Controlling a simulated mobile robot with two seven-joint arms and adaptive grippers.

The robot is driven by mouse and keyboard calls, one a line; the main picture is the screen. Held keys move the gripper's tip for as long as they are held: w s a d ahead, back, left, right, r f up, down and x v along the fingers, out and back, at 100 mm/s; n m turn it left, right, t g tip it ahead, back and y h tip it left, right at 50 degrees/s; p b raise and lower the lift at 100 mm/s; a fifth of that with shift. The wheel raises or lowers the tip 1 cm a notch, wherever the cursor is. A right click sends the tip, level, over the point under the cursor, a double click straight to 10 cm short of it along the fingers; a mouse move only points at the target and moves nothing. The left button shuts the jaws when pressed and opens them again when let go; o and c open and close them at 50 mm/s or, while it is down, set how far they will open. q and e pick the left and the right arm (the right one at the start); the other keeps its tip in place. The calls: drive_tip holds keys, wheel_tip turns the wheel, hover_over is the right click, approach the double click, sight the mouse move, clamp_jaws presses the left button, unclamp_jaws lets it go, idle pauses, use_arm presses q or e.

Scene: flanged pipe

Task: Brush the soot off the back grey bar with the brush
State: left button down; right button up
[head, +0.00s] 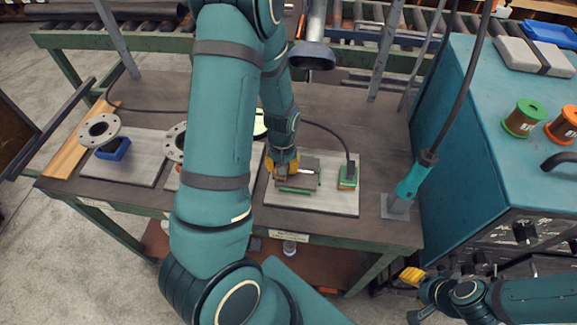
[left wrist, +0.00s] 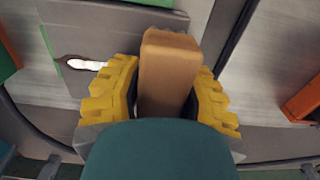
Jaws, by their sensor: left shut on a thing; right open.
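My left gripper (head: 284,166) is over the right-hand pale plate (head: 335,203) on the workbench. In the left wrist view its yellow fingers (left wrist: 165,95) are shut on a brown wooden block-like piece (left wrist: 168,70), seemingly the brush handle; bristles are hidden. A dark grey piece with green edges (head: 311,179) lies on the plate right beside and under this gripper. My right gripper (head: 412,283), yellow-tipped, is open and empty at the lower right, off the bench.
A green block (head: 347,180) with a black cable stands on the plate's right. A flanged pipe end (head: 99,130) in a blue holder (head: 113,150) stands at the left. A teal cabinet (head: 463,110) with green and orange spools borders the bench. My left arm hides the bench's middle.

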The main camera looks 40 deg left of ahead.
sight(314, 174)
use_arm(q)
drive_tip(key=shift+s+a, duration=0.15)
drive_tip(key=shift+a, duration=0.05)
drive_tip(key=shift+w+d, duration=0.4)
drive_tip(key=shift+d, duration=0.3)
drive_tip(key=shift+w+d, duration=0.45)
drive_tip(key=shift+d, duration=0.25)
drive_tip(key=shift+w+d, duration=0.4)
drive_tip(key=shift+d, duration=0.3)
drive_tip(key=shift+w+d+p, duration=0.5)
drive_tip(key=shift+w+d, duration=0.15)
drive_tip(key=shift+d, duration=0.35)
drive_tip(key=shift+w+d, duration=0.35)
drive_tip(key=shift+d, duration=0.2)
drive_tip(key=shift+w+d, duration=0.3)
drive_tip(key=shift+d, duration=0.2)
wheel_tip(314, 174, up, 7)
drive_tip(key=p, duration=0.5)
drive_tip(key=shift+p, duration=0.4)
